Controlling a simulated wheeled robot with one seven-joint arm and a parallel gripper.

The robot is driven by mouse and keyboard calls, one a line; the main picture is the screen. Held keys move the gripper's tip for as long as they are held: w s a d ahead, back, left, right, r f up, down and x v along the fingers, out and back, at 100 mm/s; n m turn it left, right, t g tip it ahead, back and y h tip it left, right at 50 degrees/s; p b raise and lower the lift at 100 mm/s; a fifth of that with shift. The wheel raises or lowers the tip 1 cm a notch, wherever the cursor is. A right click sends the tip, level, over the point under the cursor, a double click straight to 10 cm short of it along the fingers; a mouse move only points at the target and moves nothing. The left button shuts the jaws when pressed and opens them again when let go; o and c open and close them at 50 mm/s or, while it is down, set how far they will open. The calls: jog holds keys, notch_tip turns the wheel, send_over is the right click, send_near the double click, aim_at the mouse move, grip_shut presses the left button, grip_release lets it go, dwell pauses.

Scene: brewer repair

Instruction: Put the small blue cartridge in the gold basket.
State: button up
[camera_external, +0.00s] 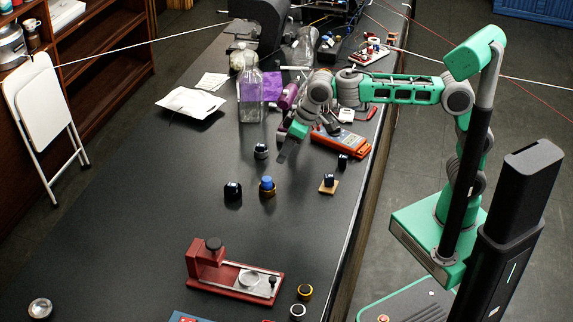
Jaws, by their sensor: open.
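A small blue cartridge (267,182) stands upright near the middle of the black table, seated in or on a dark holder with a bronze-coloured band (268,193). A small round gold-rimmed cup (305,292), which looks like the gold basket, stands near the front right of the table; its inside is too small to make out. My gripper (284,153) is above the table, behind and slightly right of the blue cartridge and apart from it. It points downward, is open and appears empty.
Several small dark caps surround the cartridge, one (328,184) on a wooden block. A red press (236,272) and silver-rimmed cup (297,311) stand by the gold cup. A glass bottle (251,98) and orange meter (340,141) are farther back. The table's left front is mostly clear.

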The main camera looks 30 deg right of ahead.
jog(key=w+d+f+m+h, duration=0.15)
jog(key=w+d, duration=0.25)
jog(key=d, duration=0.7)
jog(key=w+d+f+m, duration=0.1)
jog(key=w+d+m, duration=0.2)
jog(key=d, duration=0.9)
jog(key=s+d+f+m+h, duration=0.1)
jog(key=s+d+f, duration=0.3)
jog(key=d, duration=0.7)
jog(key=s+d+f+m+h, duration=0.1)
jog(key=s+d+f+m, duration=0.3)
jog(key=d, duration=0.8)
jog(key=shift+s+f, duration=0.45)
jog(key=shift+s, duration=0.45)
